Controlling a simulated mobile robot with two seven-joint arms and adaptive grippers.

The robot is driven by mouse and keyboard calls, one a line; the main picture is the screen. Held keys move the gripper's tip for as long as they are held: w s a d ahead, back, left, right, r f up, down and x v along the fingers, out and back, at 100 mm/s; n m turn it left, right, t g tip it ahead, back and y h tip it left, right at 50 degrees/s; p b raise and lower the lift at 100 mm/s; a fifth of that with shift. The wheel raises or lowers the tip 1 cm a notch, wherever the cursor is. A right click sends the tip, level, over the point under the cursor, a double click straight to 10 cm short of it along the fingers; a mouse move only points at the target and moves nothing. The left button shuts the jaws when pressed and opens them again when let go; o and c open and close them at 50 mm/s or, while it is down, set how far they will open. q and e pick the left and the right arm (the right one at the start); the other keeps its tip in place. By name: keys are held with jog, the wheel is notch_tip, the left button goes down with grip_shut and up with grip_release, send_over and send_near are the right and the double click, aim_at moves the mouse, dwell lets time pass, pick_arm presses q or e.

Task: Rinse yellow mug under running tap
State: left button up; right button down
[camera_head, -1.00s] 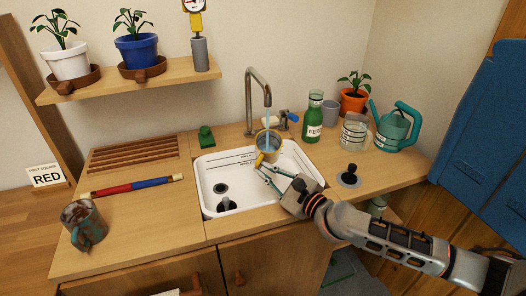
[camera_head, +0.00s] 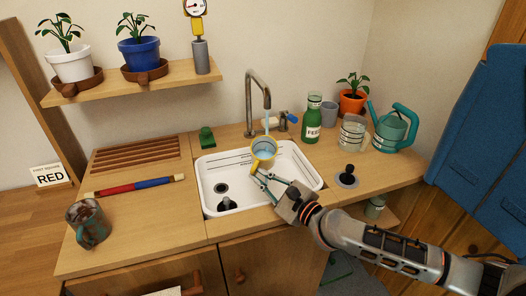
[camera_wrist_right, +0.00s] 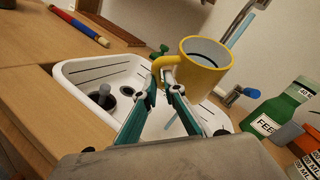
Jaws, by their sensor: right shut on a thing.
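The yellow mug (camera_head: 263,160) is above the white sink basin, close under the tap (camera_head: 249,105). Blue running water (camera_head: 266,122) drops from the spout to the mug's back rim. I cannot tell whether it falls inside or just behind. The mug's inside looks pale blue. In the wrist view the mug (camera_wrist_right: 207,72) is nearly upright, its handle toward me, with the stream (camera_wrist_right: 242,27) behind its right rim. My right gripper (camera_head: 259,177) is shut on the mug's handle; its fingers also show in the wrist view (camera_wrist_right: 165,88). My left gripper is not in view.
The sink (camera_head: 212,178) has a drain and a dark plug. A green bottle (camera_head: 312,118), a glass jar (camera_head: 352,133) and a teal watering can (camera_head: 391,130) stand to the right.

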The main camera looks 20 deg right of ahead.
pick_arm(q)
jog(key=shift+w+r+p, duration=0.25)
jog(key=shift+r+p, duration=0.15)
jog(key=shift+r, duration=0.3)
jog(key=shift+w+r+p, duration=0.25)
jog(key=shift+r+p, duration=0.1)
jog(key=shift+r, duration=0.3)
pick_arm(e)
jog(key=shift+s+a+r, duration=0.1)
jog(key=shift+s+a, duration=0.15)
jog(key=shift+s, duration=0.65)
jog(key=shift+s+a+f, duration=0.1)
jog(key=shift+s+a, duration=0.2)
jog(key=shift+s, duration=0.55)
jog(key=shift+s+a+r, duration=0.1)
jog(key=shift+s+a, duration=0.15)
jog(key=shift+s, duration=0.65)
